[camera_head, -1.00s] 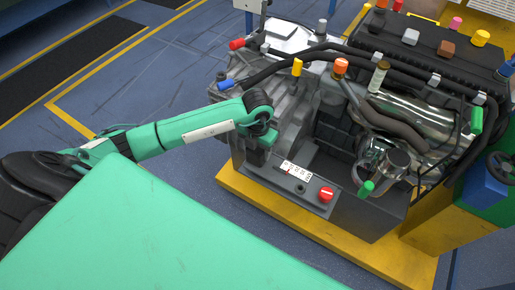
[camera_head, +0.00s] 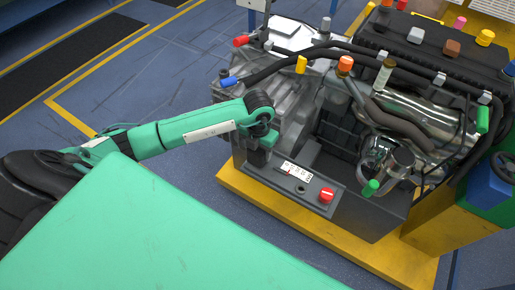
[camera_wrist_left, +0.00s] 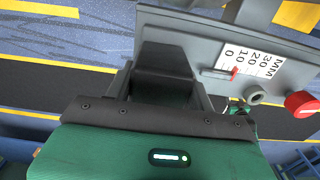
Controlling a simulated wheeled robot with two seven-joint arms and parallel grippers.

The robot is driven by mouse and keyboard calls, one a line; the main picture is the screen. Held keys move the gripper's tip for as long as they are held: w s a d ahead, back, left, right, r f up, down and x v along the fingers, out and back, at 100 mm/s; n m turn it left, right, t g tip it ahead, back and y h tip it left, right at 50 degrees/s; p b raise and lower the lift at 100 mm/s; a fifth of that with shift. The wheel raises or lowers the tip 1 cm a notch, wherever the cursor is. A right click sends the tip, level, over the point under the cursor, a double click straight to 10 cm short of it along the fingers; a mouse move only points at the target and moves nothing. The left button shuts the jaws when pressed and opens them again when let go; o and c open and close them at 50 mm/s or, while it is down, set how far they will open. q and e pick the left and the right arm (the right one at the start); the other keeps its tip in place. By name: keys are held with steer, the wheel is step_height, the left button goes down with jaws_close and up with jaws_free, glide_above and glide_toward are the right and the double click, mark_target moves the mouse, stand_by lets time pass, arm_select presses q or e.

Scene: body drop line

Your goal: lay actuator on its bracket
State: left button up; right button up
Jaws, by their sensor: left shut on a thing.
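My left gripper (camera_head: 256,158) is at the left end of a grey control panel (camera_head: 318,205), in front of the engine unit (camera_head: 290,110). In the left wrist view its dark jaws (camera_wrist_left: 166,82) are shut on a dark part at the panel, mostly hidden by the jaws. My right gripper is not in view.
The engine unit, with hoses and coloured caps, stands over a yellow base (camera_head: 300,228). A blue block with a handwheel (camera_head: 495,180) is at the right edge. Blue floor with yellow lines (camera_head: 130,80) is open at the left.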

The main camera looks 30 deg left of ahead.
arm_select(q)
steer(key=shift+a+f, duration=0.1)
steer(key=shift+f, duration=0.5)
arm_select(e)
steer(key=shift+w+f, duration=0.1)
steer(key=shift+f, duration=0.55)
arm_select(q)
steer(key=o, duration=1.6)
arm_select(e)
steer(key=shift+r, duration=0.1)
arm_select(q)
steer(key=shift+w+d+r+p, duration=0.1)
steer(key=shift+d+r+p, duration=0.1)
steer(key=shift+r+p, duration=0.55)
steer(key=shift+w+d+r+p, duration=0.1)
steer(key=shift+d+r+p, duration=0.2)
steer(key=shift+r, duration=0.7)
steer(key=shift+a+r+p, duration=0.15)
steer(key=shift+r+p, duration=0.9)
steer(key=shift+r, duration=0.4)
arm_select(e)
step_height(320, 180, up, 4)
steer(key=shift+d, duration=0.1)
